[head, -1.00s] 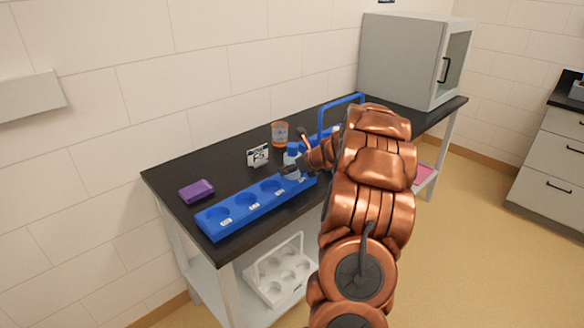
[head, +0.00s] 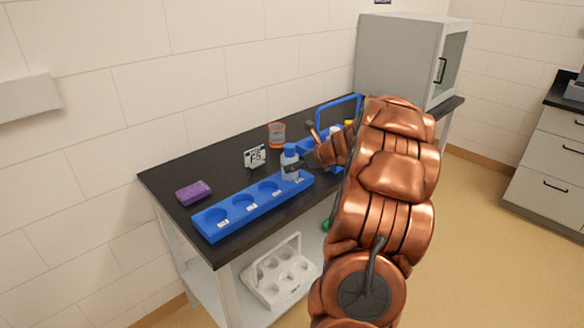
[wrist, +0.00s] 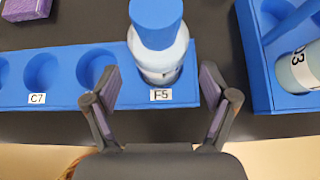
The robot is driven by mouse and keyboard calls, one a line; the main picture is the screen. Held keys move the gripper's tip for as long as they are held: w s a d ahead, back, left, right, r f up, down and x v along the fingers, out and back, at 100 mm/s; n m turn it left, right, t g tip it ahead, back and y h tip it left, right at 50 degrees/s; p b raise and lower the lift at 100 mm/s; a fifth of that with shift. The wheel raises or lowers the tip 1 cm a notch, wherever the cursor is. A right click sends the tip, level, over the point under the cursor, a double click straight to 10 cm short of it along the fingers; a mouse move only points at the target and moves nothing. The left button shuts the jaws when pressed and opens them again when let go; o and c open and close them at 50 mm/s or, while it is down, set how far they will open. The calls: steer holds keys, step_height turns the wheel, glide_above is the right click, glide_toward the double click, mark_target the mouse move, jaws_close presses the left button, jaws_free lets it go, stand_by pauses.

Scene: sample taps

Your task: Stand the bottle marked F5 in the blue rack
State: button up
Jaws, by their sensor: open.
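A translucent bottle with a blue cap (wrist: 158,52) stands upright in the end hole of the blue rack (wrist: 68,96), behind the label marked F5. It also shows in the head view (head: 290,163) at the right end of the rack (head: 210,228). My gripper (wrist: 158,98) is open, its two fingers spread on either side of the bottle's near side and apart from it. No marking on the bottle itself can be read.
A blue carrier (wrist: 262,95) with a bottle marked 03 (wrist: 300,68) stands close on the right. A purple sponge (head: 194,193), a small sign (head: 255,156) and an orange-labelled jar (head: 277,135) are on the black bench (head: 165,170). The rack's left holes are empty.

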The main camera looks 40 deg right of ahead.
steer(key=v, duration=0.6)
steer(key=w+a+n+g+y, duration=0.3)
steer(key=a+n, duration=0.7)
steer(key=a, duration=1.1)
steer(key=s+a+n+g+y, duration=0.15)
steer(key=s+a+n, duration=0.25)
steer(key=a, duration=0.4)
steer(key=s+a+n+g+y, duration=0.1)
steer(key=s+a+n+g, duration=0.1)
steer(key=s+a+n, duration=0.35)
steer(key=s+a+f+n+g+h, duration=0.2)
steer(key=s+a+n+g, duration=0.1)
steer(key=s+a+n, duration=0.55)
steer(key=s+f+n+g+h, duration=0.1)
steer(key=s+n+g+h, duration=0.2)
steer(key=s+n, duration=0.5)
steer(key=s, duration=0.6)
steer(key=shift+s+a+f, duration=0.3)
steer(key=shift+s+f, duration=0.05)
steer(key=shift+s, duration=0.05)
